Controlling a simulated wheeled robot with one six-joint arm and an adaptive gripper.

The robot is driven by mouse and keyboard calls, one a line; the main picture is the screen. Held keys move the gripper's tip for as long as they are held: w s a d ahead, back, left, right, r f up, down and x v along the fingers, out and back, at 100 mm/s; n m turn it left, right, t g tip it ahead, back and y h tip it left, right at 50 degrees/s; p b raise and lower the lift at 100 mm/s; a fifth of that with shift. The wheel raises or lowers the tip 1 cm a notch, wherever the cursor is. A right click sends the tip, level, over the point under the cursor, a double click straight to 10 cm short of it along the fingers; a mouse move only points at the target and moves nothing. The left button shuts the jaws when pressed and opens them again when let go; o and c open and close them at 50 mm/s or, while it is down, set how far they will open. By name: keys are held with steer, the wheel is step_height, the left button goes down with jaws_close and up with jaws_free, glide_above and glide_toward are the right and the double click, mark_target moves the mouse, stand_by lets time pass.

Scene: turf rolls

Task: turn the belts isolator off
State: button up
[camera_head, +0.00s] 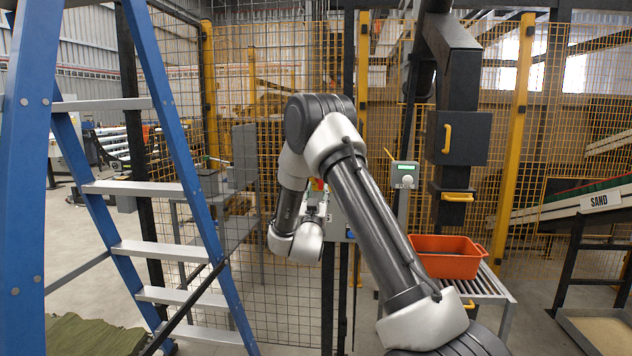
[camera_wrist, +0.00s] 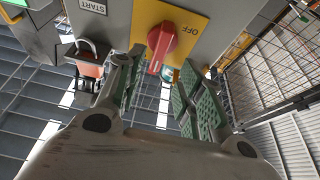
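The isolator's red handle (camera_wrist: 161,47) sits on a yellow plate (camera_wrist: 190,35) on a grey box. The plate's word OFF reads upside down beside the handle. The handle's long side runs roughly up and down in the wrist view. My gripper (camera_wrist: 160,72) is open, its green-padded fingers on either side of the handle's near end. I cannot tell whether either finger touches it. In the head view my arm hides most of the isolator; only a bit of red and yellow (camera_head: 318,185) shows.
A padlock with a red body (camera_wrist: 88,62) hangs beside the left finger, near a START label (camera_wrist: 92,6). Mesh fencing stands to the right in the wrist view. In the head view, a blue ladder (camera_head: 165,80) stands left and an orange crate (camera_head: 447,262) sits right on rollers.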

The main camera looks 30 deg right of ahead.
steer(key=x, duration=0.7)
steer(key=shift+w+d+f, duration=0.1)
jaws_close()
